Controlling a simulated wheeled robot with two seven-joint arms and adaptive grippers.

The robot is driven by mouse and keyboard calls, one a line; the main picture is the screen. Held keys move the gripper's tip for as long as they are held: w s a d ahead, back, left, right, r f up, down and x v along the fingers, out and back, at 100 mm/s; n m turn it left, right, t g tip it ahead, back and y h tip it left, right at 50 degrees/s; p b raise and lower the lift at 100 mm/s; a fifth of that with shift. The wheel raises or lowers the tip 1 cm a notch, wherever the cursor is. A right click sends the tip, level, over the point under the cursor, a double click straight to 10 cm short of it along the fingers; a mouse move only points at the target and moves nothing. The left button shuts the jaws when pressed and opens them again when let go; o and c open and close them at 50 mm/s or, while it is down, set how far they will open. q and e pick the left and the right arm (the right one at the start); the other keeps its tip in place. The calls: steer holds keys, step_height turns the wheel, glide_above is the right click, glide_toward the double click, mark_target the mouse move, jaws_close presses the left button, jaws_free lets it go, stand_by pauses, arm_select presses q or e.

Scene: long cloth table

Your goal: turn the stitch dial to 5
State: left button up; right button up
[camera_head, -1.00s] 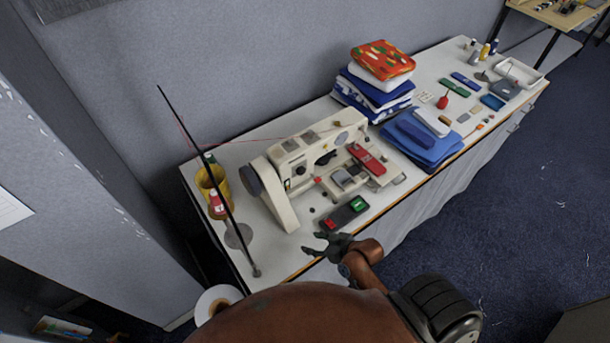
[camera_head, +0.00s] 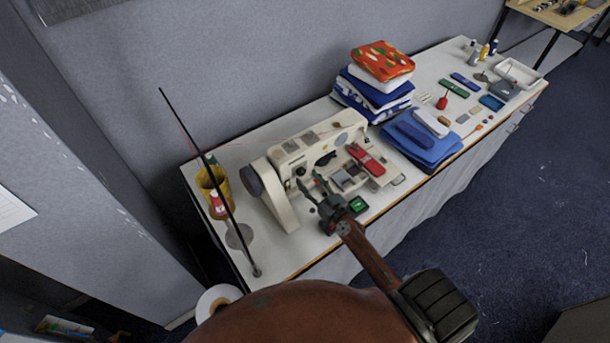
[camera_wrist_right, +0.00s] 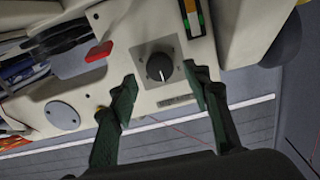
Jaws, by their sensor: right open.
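The stitch dial (camera_wrist_right: 157,66) is a dark round knob on a grey square plate on the sewing machine, seen in the right wrist view. Its white mark points toward the bottom of that picture; I cannot read any numbers around it. The cream sewing machine (camera_head: 282,207) stands on the table in the head view, where I cannot make out the dial. My right gripper (camera_head: 315,188) is open in front of the machine. In the right wrist view its two green fingers (camera_wrist_right: 160,82) are apart, one on either side of the dial, with nothing between them touching it. My left gripper is not in view.
A thin dark rod (camera_head: 217,182) and a yellow container (camera_head: 205,181) stand left of the machine. Folded fabrics (camera_head: 371,95) are stacked to its right. The table (camera_head: 300,255) has bare cloth along its front edge.

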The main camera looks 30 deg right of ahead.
mark_target(301, 172)
steer(key=shift+w+a, duration=0.1)
steer(key=shift+w, duration=1.25)
steer(key=shift+c, duration=0.3)
steer(key=c, duration=1.1)
